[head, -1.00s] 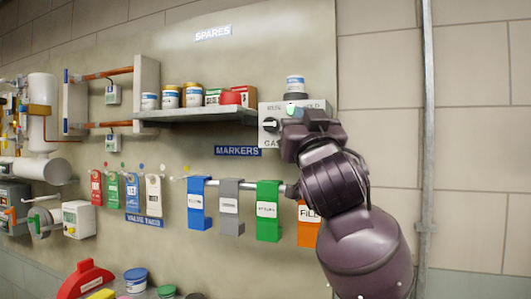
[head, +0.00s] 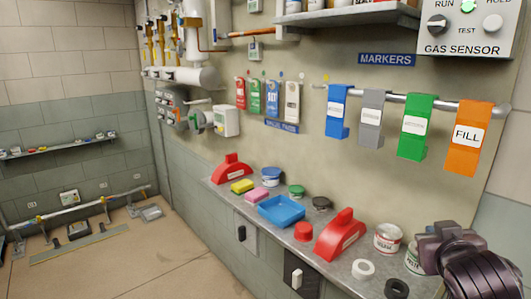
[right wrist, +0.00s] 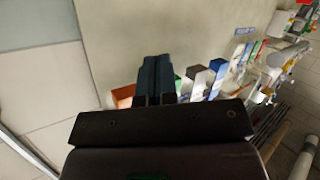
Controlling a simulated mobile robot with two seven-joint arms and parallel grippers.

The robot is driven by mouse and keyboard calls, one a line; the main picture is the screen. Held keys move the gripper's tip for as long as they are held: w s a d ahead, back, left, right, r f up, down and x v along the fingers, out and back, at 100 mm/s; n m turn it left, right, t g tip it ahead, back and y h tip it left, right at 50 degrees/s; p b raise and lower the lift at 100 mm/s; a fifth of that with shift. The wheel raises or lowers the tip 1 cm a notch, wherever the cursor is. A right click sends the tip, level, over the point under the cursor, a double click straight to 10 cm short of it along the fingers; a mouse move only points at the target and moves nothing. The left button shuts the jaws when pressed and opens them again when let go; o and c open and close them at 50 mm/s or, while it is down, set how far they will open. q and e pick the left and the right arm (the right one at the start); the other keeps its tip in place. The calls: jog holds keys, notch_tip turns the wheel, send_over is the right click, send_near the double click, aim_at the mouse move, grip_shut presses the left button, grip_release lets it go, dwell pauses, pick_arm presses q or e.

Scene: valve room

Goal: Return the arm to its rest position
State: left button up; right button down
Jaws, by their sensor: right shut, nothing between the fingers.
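My right gripper (head: 436,236) is dark purple-brown and sits at the lower right of the head view, over the right end of the shelf. Its fingers are together in the right wrist view (right wrist: 155,80), with nothing between them. Several hanging markers show beyond the fingers there. In the head view the gripper is below the orange FILL marker (head: 468,136) and apart from it. It covers part of a white can (head: 413,258). My left gripper is not in view.
The metal shelf (head: 335,277) holds red covers, a blue tray (head: 282,211), sponges, jars and rings. Blue, grey and green markers hang from a rail (head: 400,98). The gas sensor box (head: 464,30) is at top right. Open floor (head: 120,255) lies at left.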

jog(key=s+a+f+g+y, duration=0.2)
jog(key=s+f+g, duration=0.3)
jog(key=s+f, duration=0.8)
jog(key=s+a+f+g+y, duration=0.15)
jog(key=s+f+g, duration=0.35)
jog(key=s+f, duration=0.8)
jog(key=w+f+n+t, duration=0.1)
jog(key=w+f+t, duration=0.6)
jog(key=f, duration=0.3)
jog(key=shift+w+a+f+t, duration=0.2)
jog(key=shift+a+f+t, duration=0.1)
jog(key=shift+a, duration=0.1)
dwell(0.8)
